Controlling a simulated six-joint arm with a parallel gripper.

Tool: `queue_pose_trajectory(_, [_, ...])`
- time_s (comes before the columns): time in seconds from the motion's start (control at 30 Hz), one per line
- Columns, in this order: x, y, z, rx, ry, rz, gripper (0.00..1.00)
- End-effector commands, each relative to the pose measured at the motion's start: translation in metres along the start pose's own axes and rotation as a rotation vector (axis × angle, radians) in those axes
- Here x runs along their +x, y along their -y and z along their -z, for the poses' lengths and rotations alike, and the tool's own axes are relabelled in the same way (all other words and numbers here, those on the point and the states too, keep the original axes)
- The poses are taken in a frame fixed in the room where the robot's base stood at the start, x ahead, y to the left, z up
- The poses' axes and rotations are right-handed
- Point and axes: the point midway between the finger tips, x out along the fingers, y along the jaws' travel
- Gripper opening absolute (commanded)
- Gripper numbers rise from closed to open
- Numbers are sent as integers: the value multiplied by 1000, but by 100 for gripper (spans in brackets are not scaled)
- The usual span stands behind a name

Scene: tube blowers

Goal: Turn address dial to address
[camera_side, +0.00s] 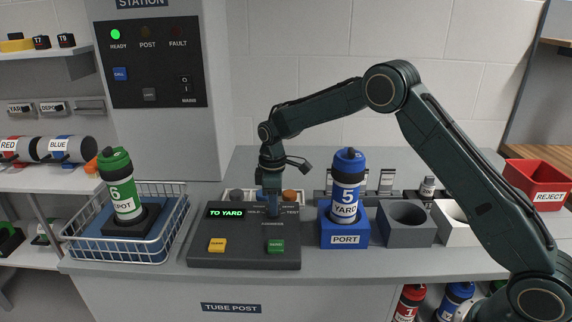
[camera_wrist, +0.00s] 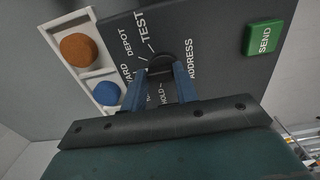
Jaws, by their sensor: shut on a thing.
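The address dial (camera_wrist: 160,60) is a dark round knob on the console, with labels including DEPOT, TEST, HOLD and ADDRESS around it in the wrist view. My gripper (camera_wrist: 162,78) has its blue fingers on either side of the dial and is shut on it. In the side view my gripper (camera_side: 270,207) points down onto the back of the dark console (camera_side: 212,258). It hides the dial there. The console's display (camera_side: 226,212) reads TO YARD in green. The dial's exact pointing direction is hard to tell.
A green SEND button (camera_wrist: 264,39) and a yellow button (camera_side: 217,245) sit on the console. A blue PORT block (camera_side: 345,240) holds a blue YARD tube (camera_side: 347,180) close on the right. A wire basket (camera_side: 165,245) with a green DEPOT tube (camera_side: 121,185) stands left.

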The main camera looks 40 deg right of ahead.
Motion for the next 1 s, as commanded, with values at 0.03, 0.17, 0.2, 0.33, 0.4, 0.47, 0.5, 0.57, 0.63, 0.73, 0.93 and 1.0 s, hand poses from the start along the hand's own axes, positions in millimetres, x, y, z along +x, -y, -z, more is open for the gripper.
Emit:
queue_pose_trajectory(0.03, [-2, 0, 0, 46, -1, -2, 7])
queue_pose_trajectory(0.17, [-2, 0, -1, 169, -2, -2, 7])
queue_pose_trajectory(0.2, [-2, 0, -1, 207, -2, -2, 7])
queue_pose_trajectory(0.33, [-2, 0, -1, 325, -2, -2, 7])
queue_pose_trajectory(0.4, [-2, 1, -1, 383, -2, -2, 7])
queue_pose_trajectory(0.47, [-2, 1, -2, 429, -2, -2, 7])
queue_pose_trajectory(0.5, [-2, 1, -2, 456, -2, -2, 7])
queue_pose_trajectory(0.57, [-2, 1, -2, 494, -2, -2, 7])
queue_pose_trajectory(0.63, [-2, 1, -2, 530, -2, -2, 7])
queue_pose_trajectory(0.73, [-2, 2, -2, 569, -2, -2, 7])
queue_pose_trajectory(0.93, [-2, 2, -2, 609, -3, -2, 7])
queue_pose_trajectory(1.0, [-2, 2, -2, 612, -3, -2, 7])
